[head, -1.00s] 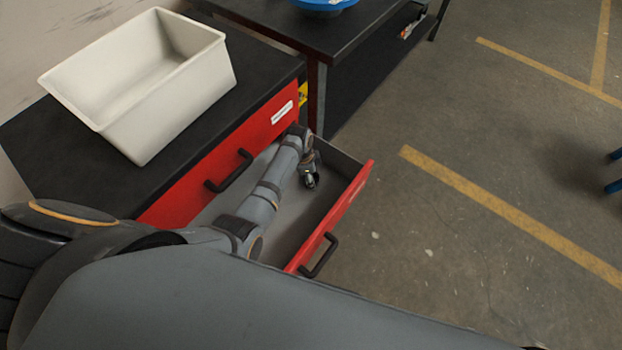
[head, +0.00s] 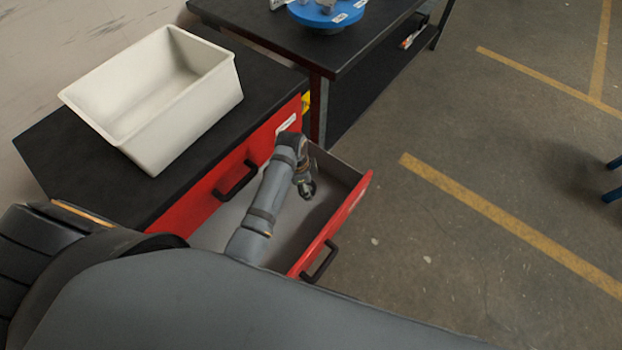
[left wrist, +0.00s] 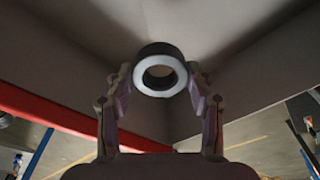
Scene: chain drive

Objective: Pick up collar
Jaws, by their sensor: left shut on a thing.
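The collar (left wrist: 147,84) is a small ring with a white face, a dark outer side and a round hole. In the left wrist view it sits between the two fingertips of my left gripper (left wrist: 160,90), which is shut on it. In the head view my left gripper (head: 307,190) is over the open red drawer (head: 325,240), near its far end. The collar is too small to make out clearly there. My right gripper is not in view.
An empty white bin (head: 120,125) stands on the black cabinet top (head: 55,150) to the left of the drawer. A black table (head: 340,48) with a blue round fixture (head: 325,14) stands behind.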

